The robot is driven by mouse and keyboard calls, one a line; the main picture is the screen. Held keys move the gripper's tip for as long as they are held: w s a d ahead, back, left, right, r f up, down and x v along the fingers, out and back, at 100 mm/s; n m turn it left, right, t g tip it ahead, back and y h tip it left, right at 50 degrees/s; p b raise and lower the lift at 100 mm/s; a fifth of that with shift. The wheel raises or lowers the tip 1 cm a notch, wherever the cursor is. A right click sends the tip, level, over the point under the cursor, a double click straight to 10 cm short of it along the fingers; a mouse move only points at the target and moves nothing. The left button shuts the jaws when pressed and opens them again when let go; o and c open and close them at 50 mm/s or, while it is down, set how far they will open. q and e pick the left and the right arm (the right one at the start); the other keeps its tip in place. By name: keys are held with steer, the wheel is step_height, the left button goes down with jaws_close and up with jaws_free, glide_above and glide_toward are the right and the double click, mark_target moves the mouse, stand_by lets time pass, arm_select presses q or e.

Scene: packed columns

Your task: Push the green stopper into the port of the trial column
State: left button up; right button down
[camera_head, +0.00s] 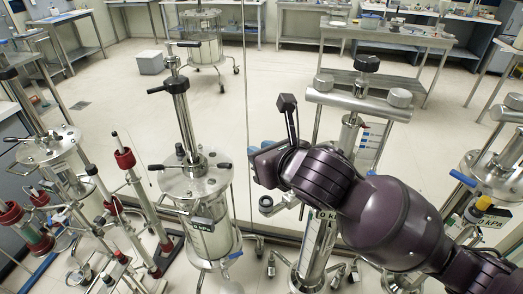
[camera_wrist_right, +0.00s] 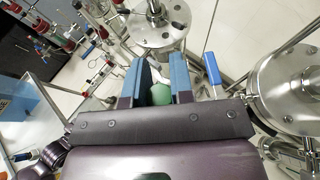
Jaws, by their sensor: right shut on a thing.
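My right gripper (camera_head: 262,160) comes in from the right in the head view, above the floor between two steel columns. In the right wrist view its blue-padded fingers (camera_wrist_right: 158,78) are shut on the green stopper (camera_wrist_right: 161,94). The stopper is hidden in the head view. A steel column (camera_head: 318,242) stands behind and below my right arm, which covers much of it. A short side fitting (camera_head: 267,204) shows to its left, below the gripper. I cannot tell which column is the trial column, nor see its port clearly. My left gripper is not in view.
A flanged steel column (camera_head: 205,185) stands left of the gripper; another column (camera_head: 499,175) stands at the right edge. Thin red-capped glass columns (camera_head: 125,160) crowd the left. A blue-handled valve (camera_wrist_right: 211,68) lies close to the right finger. Open floor lies behind.

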arm_select(q)
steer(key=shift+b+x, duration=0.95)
steer(key=shift+b, duration=0.55)
arm_select(e)
steer(key=shift+f, duration=2.85)
arm_select(q)
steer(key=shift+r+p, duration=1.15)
steer(key=shift+p, duration=0.15)
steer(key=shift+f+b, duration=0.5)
steer(key=shift+b, duration=0.1)
arm_select(e)
steer(key=shift+f, duration=1.7)
steer(key=c, duration=0.9)
jaws_free()
